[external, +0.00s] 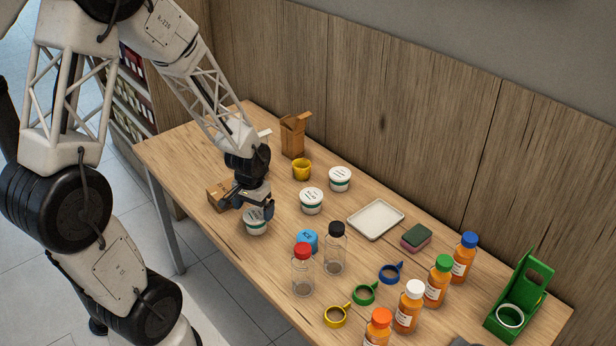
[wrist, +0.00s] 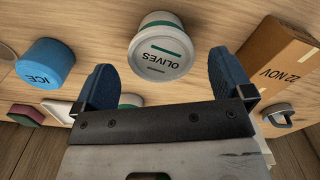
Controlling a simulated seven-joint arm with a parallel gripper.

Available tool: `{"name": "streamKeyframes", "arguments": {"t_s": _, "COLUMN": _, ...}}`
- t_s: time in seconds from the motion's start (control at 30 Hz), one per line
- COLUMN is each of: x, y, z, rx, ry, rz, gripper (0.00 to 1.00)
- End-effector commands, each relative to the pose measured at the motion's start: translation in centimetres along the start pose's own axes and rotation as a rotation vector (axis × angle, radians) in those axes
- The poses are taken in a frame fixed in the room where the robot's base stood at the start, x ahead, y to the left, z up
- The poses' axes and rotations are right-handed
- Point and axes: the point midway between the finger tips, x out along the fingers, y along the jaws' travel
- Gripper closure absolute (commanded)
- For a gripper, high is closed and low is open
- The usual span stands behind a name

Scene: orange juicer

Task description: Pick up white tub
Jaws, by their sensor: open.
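Three white tubs with green bands stand on the wooden table. The nearest white tub (external: 256,224) is directly below my gripper (external: 253,204). In the wrist view, this tub (wrist: 161,50) has a lid reading "OLIVES", and my open gripper (wrist: 161,72) has one blue-padded finger to each side of it. I cannot tell whether the fingers are level with the tub or above it. The other white tubs, a middle tub (external: 312,202) and a far tub (external: 340,179), stand apart to the right. My gripper holds nothing.
A cardboard box (wrist: 278,58) is close beside my gripper. A blue "ICE" container (external: 307,240), a red-capped bottle (external: 303,275) and a black-capped bottle (external: 336,250) stand to the right. A yellow cup (external: 302,169) and a white tray (external: 376,219) are farther back.

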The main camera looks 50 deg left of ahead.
Motion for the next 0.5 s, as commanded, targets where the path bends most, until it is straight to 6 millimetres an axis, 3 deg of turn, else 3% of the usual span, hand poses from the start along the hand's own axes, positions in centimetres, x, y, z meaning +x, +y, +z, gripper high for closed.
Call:
{"name": "streamKeyframes", "arguments": {"t_s": 0.17, "x": 0.6, "y": 0.0, "z": 0.0, "rx": 0.000, "ry": -0.002, "rz": 0.000, "gripper": 0.02}}
{"name": "streamKeyframes", "arguments": {"t_s": 0.5, "x": 3.8, "y": 0.0, "z": -0.1, "rx": 0.000, "ry": -0.002, "rz": 0.000, "gripper": 0.02}}
